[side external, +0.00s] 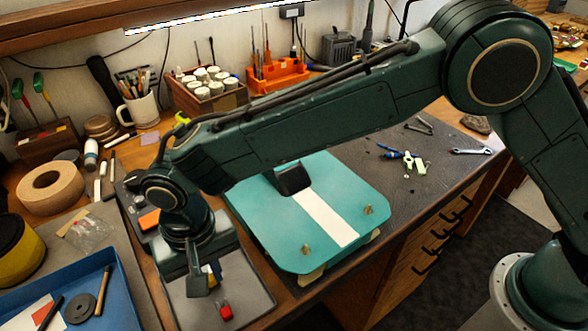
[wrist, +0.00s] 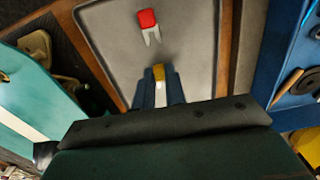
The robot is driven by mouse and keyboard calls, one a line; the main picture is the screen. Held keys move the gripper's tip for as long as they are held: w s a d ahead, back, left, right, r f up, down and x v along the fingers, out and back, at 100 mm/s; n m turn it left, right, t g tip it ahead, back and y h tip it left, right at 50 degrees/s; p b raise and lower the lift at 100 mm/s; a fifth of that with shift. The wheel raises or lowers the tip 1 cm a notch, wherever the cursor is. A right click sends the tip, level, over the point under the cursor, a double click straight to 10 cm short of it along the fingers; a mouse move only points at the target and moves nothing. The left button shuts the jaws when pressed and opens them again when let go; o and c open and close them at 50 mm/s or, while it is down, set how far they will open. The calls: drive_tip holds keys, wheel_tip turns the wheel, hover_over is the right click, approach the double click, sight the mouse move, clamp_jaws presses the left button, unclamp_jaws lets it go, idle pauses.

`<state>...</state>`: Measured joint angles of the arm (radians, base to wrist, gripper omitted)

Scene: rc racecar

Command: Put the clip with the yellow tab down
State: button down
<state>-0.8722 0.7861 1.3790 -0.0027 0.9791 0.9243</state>
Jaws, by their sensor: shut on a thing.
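My gripper (wrist: 160,88) is shut on the clip with the yellow tab (wrist: 158,74), a small silvery piece held between the fingertips. In the side view my gripper (side external: 207,280) hangs over a grey tray (side external: 255,285) at the table's front, and mostly hides the clip there. In the wrist view the tray (wrist: 190,50) lies under the clip. I cannot tell whether the clip touches it. A clip with a red tab (wrist: 148,22) lies on the tray, ahead of the held one and apart from it; it also shows in the side view (side external: 226,312).
A teal car body shell (side external: 290,235) with a white stripe stands right of the tray. A blue tray (side external: 118,300) with tools lies to the left. Bare tray surface surrounds the red-tabbed clip. A roll of tape (side external: 50,188) sits further left.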

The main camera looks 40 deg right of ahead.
drive_tip(key=shift+f, duration=0.3)
drive_tip(key=shift+f, duration=0.15)
drive_tip(key=c, duration=1.5)
unclamp_jaws()
drive_tip(key=shift+o, duration=0.2)
wheel_tip(320, 180, up, 12)
drive_tip(key=shift+r, duration=0.2)
drive_tip(key=shift+d, duration=0.1)
